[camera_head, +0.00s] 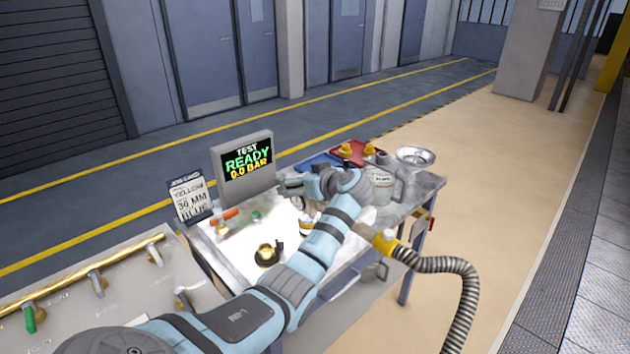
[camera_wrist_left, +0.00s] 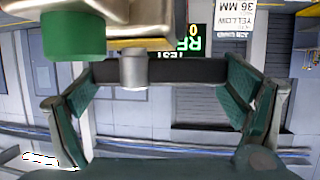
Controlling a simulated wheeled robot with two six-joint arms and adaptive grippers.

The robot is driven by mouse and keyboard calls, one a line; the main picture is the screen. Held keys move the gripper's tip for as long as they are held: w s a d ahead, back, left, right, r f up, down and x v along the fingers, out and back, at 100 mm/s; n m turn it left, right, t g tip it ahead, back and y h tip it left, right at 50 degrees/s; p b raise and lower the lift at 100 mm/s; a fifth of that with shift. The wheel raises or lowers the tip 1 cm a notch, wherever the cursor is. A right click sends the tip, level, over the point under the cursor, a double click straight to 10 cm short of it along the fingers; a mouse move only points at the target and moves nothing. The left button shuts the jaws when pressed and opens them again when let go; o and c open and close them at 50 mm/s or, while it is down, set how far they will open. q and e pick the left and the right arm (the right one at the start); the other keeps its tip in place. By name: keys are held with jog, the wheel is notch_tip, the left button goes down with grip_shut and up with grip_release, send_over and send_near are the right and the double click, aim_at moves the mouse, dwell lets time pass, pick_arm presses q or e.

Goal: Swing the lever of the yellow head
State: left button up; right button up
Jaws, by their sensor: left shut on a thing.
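A yellow head (camera_head: 385,241) on a ribbed grey hose (camera_head: 455,265) is at the right side of the bench, below my left forearm. Its lever cannot be made out in the head view. My left gripper (camera_head: 312,185) is above the back of the bench, pointing left toward the display. In the left wrist view, my left gripper (camera_wrist_left: 160,85) has its pads at both ends of a dark bar (camera_wrist_left: 185,71), with a short grey cylinder (camera_wrist_left: 133,70) in front of it. I cannot tell whether this bar is the lever. My right gripper is not seen.
A display (camera_head: 247,165) reads TEST READY 0.0 BAR. A card (camera_head: 190,200) beside it reads YELLOW, 36 MM, BLUE. A brass fitting (camera_head: 267,254) stands on the pale bench top. A red tray (camera_head: 360,151) and metal bowl (camera_head: 415,157) are behind. A green-ended part (camera_wrist_left: 75,35) is close to the gripper.

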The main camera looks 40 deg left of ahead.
pick_arm(q)
jog(key=shift+f, duration=0.15)
jog(key=o, duration=1.4)
jog(key=shift+d, duration=0.1)
jog(key=shift+d+r, duration=0.25)
jog(key=v, duration=1.1)
jog(key=shift+s+d, duration=0.15)
jog(key=shift+d, duration=0.05)
jog(key=shift+d, duration=0.1)
